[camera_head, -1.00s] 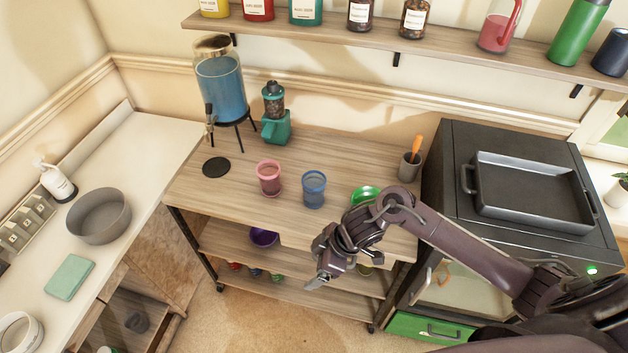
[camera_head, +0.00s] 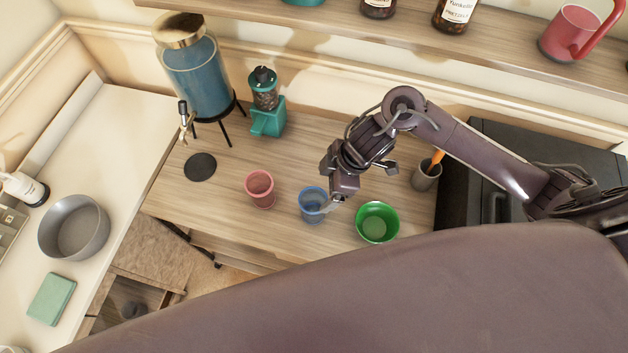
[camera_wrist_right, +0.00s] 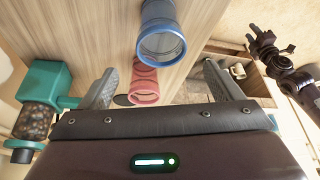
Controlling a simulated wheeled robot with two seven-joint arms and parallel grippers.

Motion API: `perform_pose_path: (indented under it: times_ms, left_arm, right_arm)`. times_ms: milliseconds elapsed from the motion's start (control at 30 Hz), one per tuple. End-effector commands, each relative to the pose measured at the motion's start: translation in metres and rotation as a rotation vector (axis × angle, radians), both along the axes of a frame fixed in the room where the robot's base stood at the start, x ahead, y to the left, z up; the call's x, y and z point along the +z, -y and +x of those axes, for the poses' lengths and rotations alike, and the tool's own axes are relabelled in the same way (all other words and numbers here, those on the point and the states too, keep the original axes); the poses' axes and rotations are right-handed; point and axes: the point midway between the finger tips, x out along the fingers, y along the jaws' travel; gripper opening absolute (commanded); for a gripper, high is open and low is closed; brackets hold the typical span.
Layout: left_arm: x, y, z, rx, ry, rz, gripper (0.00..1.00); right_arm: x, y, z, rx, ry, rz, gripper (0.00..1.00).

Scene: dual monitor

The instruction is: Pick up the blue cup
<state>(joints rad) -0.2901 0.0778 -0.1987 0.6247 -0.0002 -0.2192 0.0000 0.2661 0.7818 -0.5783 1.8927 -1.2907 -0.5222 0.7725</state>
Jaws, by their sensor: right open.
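The blue cup (camera_head: 311,208) stands upright on the wooden table, between a pink cup (camera_head: 260,190) and a green bowl (camera_head: 377,223). My right gripper (camera_head: 330,206) is open at the cup's right side and hides part of its rim. In the right wrist view, the blue cup (camera_wrist_right: 162,32) shows ahead of the gap between the spread fingers (camera_wrist_right: 160,70), with nothing held. The pink cup (camera_wrist_right: 145,86) shows behind it there. My left gripper (camera_wrist_right: 268,42) shows small at the right wrist view's upper right; its jaw state is unclear.
A teal grinder (camera_head: 267,112) and a blue drink dispenser (camera_head: 195,75) stand at the table's back. A grey pot holding an orange-handled tool (camera_head: 426,176) is at the right. A shelf (camera_head: 400,38) runs above.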

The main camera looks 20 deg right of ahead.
Motion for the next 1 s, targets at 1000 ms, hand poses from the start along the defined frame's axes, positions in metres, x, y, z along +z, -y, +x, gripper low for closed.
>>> perform_pose_path:
  times_ms: [1000]
  left_arm:
    - [0.015,-0.001,-0.001,-0.003,-0.001,0.001,0.36]
  right_arm:
    - [-0.074,-0.023,0.011,0.001,-0.001,0.000,0.77]
